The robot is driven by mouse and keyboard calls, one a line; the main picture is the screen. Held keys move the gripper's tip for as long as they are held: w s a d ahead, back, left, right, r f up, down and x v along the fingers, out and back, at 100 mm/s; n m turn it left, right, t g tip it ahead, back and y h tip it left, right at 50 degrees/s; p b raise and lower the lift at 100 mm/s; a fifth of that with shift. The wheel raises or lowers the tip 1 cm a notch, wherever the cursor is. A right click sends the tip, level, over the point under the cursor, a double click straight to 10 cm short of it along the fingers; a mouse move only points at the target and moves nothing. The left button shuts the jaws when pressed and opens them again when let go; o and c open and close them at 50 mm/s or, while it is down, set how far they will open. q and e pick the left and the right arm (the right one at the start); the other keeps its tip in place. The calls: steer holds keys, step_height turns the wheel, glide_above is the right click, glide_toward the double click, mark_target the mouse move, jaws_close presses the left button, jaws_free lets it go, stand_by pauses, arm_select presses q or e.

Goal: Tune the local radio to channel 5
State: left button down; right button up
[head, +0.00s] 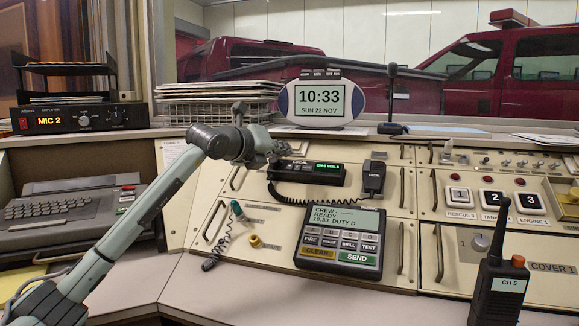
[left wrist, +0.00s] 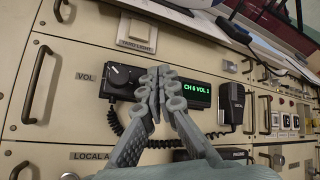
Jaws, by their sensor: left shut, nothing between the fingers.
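The local radio (head: 308,172) is a black unit set in the cream console, with a green display. In the left wrist view the radio (left wrist: 122,88) shows a knob (left wrist: 118,75) at its left beside a VOL label, and its display (left wrist: 196,92) reads CH 6 and a volume figure, perhaps 1. My left gripper (head: 274,150) is at the radio's upper left edge in the head view. In the left wrist view my left gripper (left wrist: 161,78) is shut and empty, in front of the radio between knob and display, hiding its middle. I cannot tell whether it touches. My right gripper is out of view.
A black handset (head: 373,178) with a coiled cord sits right of the radio. A crew terminal (head: 341,240) lies below. A handheld radio (head: 500,285) marked CH 5 stands front right. A clock (head: 320,101) and wire basket (head: 215,110) stand behind. Drawer handles project from the console.

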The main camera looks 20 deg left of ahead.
arm_select(q)
steer(key=shift+s+r, duration=0.4)
steer(key=shift+r, duration=0.2)
steer(key=shift+s+r, duration=0.4)
steer(key=shift+r, duration=0.2)
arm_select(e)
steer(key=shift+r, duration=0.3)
